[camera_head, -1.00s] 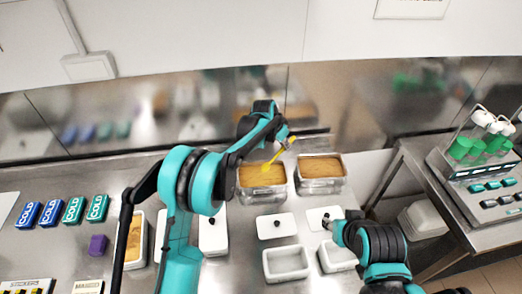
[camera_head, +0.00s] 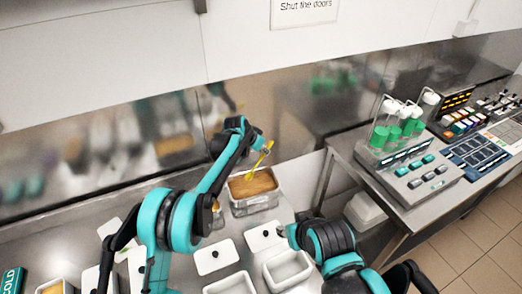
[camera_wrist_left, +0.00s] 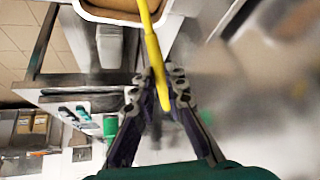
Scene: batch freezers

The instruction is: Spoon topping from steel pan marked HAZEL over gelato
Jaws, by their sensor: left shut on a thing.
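My left gripper (camera_head: 262,146) is shut on a yellow spoon (camera_head: 257,165), which slants down over a steel pan (camera_head: 254,207) of tan-brown contents. The spoon's lower end is at or just above the contents; I cannot tell if it touches. In the left wrist view, the spoon (camera_wrist_left: 153,50) passes between the fingers (camera_wrist_left: 158,85), with the pan's rim (camera_wrist_left: 110,17) at the top. Another pan is mostly hidden behind my left arm. No HAZEL marking is readable. My right gripper (camera_head: 284,231) is low beside a white lid (camera_head: 264,236); its fingers are unclear.
White lids (camera_head: 216,257) and an empty white tub (camera_head: 288,268) are on the steel counter in front of the pan. A side table with a grey control unit (camera_head: 420,178) and green-filled containers (camera_head: 395,135) stands at right. The wall backs the counter closely.

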